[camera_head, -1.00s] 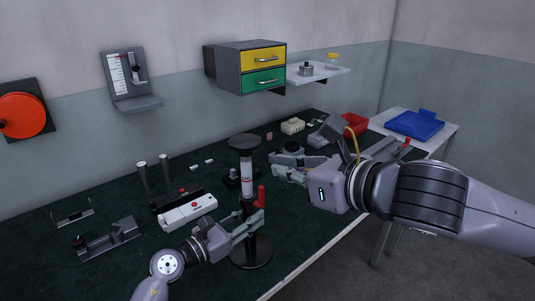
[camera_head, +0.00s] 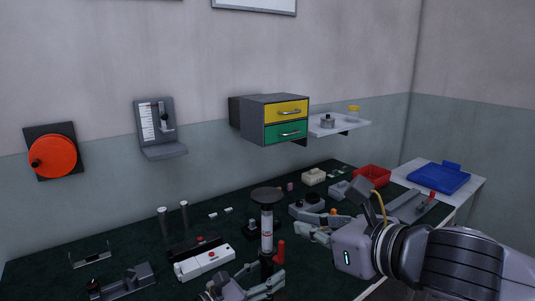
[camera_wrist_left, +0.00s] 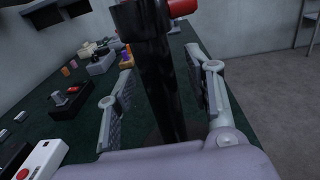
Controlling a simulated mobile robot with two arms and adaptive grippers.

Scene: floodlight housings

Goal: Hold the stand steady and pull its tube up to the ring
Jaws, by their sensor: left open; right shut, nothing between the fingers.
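The stand has a black column, a red lever (camera_head: 281,252), a pale tube (camera_head: 267,222) with a red ring mark, and a dark round top (camera_head: 268,194). Its base is below the head view. My left gripper (camera_head: 264,279) is around the black column, low on the stand. In the left wrist view the column (camera_wrist_left: 163,85) stands between its two open fingers, with a gap on each side. The red lever also shows at the top there (camera_wrist_left: 182,8). My right gripper (camera_head: 303,220) is shut and empty, to the right of the tube and apart from it.
A white box with a red button (camera_head: 205,263) and two upright posts (camera_head: 173,220) stand left of the stand. A red bin (camera_head: 372,176) and a blue tray (camera_head: 438,177) are at the right. Drawers (camera_head: 275,120) hang on the wall above the bench.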

